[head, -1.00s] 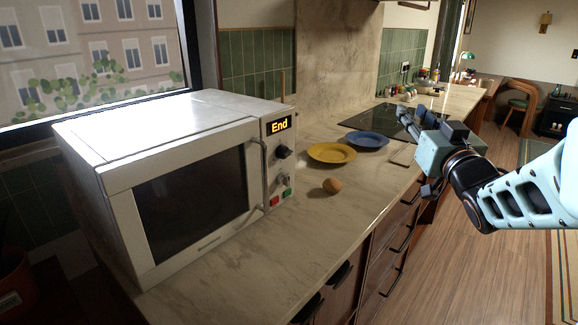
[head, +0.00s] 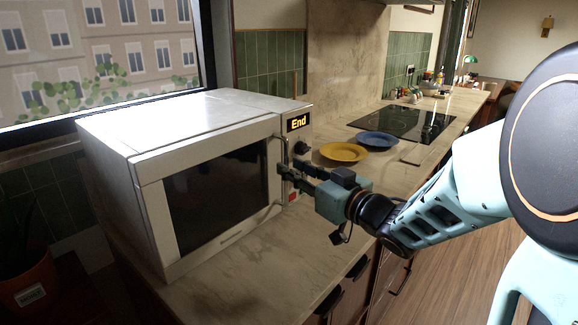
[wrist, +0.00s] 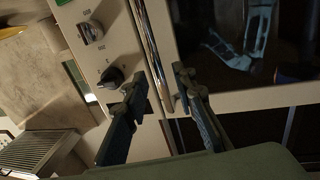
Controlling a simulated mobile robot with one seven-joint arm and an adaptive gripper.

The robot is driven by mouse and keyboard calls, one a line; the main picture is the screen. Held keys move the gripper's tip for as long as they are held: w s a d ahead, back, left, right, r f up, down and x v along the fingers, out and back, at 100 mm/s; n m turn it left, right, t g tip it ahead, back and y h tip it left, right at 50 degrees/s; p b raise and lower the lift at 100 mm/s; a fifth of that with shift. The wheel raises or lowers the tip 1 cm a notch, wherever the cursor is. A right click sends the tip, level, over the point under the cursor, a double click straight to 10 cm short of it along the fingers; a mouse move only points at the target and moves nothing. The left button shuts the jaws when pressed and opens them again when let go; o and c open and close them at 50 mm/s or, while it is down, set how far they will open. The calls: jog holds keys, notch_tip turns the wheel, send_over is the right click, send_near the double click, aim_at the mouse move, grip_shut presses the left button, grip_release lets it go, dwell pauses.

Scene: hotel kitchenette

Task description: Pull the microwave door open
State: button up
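The white microwave (head: 150,130) stands on the counter at left in the head view, with its dark-windowed door (head: 218,192) closed. Its vertical metal door handle (head: 284,160) is beside the control panel, which reads "End". My gripper (head: 284,178) is at the lower part of the handle. In the wrist view, the two fingers of my gripper (wrist: 158,86) are apart, with the handle (wrist: 150,45) running between them. I see a gap beside the handle, so the fingers do not look closed on it. Contact is unclear.
A yellow plate (head: 343,152) and a blue plate (head: 378,139) lie on the counter beyond the microwave, near the black cooktop (head: 405,122). A potted plant (head: 28,283) stands at lower left. The counter in front of the microwave (head: 240,270) is clear.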

aim_at(286, 164)
jog(key=shift+x, duration=1.5)
jog(key=shift+c, duration=0.2)
grip_shut()
